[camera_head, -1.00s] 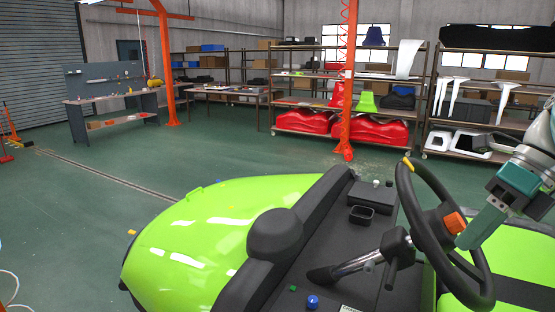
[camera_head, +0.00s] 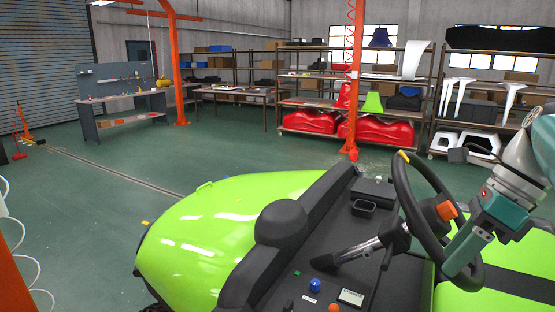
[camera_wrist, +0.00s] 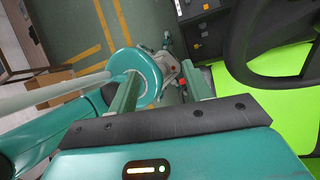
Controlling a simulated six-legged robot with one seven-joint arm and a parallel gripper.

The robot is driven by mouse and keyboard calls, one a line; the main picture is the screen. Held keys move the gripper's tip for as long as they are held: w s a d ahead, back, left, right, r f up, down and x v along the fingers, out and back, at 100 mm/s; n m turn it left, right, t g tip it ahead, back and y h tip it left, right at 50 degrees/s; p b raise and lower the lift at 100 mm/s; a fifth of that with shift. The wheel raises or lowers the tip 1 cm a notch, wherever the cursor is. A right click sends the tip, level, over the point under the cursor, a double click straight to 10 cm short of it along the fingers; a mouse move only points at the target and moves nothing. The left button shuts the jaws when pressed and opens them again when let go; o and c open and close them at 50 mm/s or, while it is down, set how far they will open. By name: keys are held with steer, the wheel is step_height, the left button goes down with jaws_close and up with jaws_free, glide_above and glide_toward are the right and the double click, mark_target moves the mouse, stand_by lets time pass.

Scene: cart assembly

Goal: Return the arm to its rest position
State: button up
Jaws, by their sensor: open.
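My gripper (camera_head: 460,256) is teal and sits at the right of the head view, in front of the right side of the steering wheel. In the wrist view my gripper (camera_wrist: 160,85) has its two fingers spread wide with nothing held between them. The black steering wheel (camera_head: 405,190) has an orange piece at its hub and is partly hidden by my arm. Its rim also shows at the upper right of the wrist view (camera_wrist: 238,45). I cannot tell whether a finger touches the wheel.
The green cart body (camera_head: 215,225) carries a dark console (camera_head: 335,255) with a lever, a blue button and a small display. Shelves with red parts (camera_head: 385,131) and white parts stand behind. An orange post (camera_head: 353,80) rises before them.

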steer(key=s+a+f+n+t+h, duration=0.2)
steer(key=a+f+n, duration=0.4)
steer(key=n, duration=0.6)
steer(key=s+a+f+n+t+h, duration=0.2)
steer(key=a+f+n, duration=0.4)
steer(key=f+n, duration=0.5)
steer(key=shift+s+n+t+h, duration=0.3)
steer(key=shift+n+t+h, duration=0.25)
steer(key=shift+n, duration=0.75)
steer(key=shift+f, duration=0.1)
